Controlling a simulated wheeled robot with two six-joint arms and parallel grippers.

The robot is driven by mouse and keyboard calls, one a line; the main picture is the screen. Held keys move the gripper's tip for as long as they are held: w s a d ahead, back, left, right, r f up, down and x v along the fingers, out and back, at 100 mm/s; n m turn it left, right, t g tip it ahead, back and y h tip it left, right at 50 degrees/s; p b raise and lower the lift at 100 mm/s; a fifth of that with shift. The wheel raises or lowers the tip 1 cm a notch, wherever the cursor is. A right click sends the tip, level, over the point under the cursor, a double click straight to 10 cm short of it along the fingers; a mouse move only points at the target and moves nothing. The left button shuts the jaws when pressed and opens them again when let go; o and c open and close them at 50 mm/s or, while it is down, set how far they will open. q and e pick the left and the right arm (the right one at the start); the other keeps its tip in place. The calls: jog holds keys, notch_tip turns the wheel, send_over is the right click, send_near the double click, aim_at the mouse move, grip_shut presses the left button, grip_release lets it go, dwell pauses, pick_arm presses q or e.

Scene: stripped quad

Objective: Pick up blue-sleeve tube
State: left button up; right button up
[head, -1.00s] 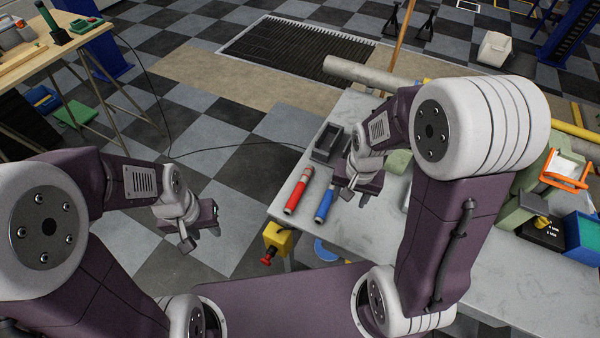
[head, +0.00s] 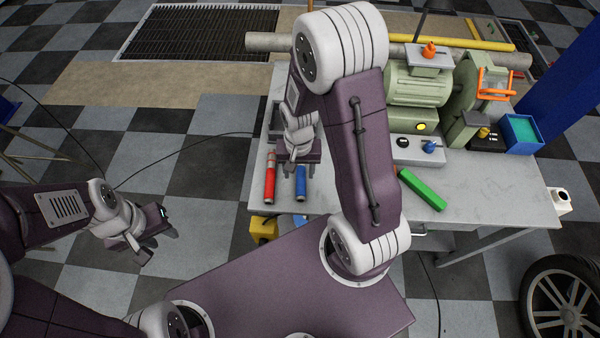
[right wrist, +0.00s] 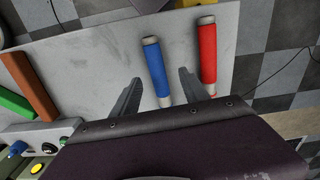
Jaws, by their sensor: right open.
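The blue-sleeve tube (head: 300,184) lies on the grey workbench, just below my right gripper in the head view. In the right wrist view the blue-sleeve tube (right wrist: 156,68) lies lengthwise between the two open fingers, its near end close to the palm. My right gripper (head: 299,168) is open and empty; its fingers (right wrist: 158,92) are apart from the tube on both sides. A red-sleeve tube (head: 270,178) lies beside the blue one; it also shows in the right wrist view (right wrist: 207,55), outside the fingers. My left gripper (head: 160,240) hangs over the floor, away from the bench.
The workbench (head: 480,190) bears a green grinder-like machine (head: 418,85), a green block (head: 422,188) and a blue bin (head: 520,132). A yellow vise-like part (head: 262,230) is at the front left edge. A wheel (head: 566,308) stands at lower right.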

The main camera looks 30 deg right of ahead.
aim_at(301, 181)
jog(key=f, duration=0.4)
jog(key=shift+s+d+f, duration=0.15)
jog(key=shift+s+d, duration=0.1)
jog(key=shift+d, duration=0.05)
jog(key=shift+w+f, duration=0.1)
jog(key=shift+f, duration=0.05)
grip_shut()
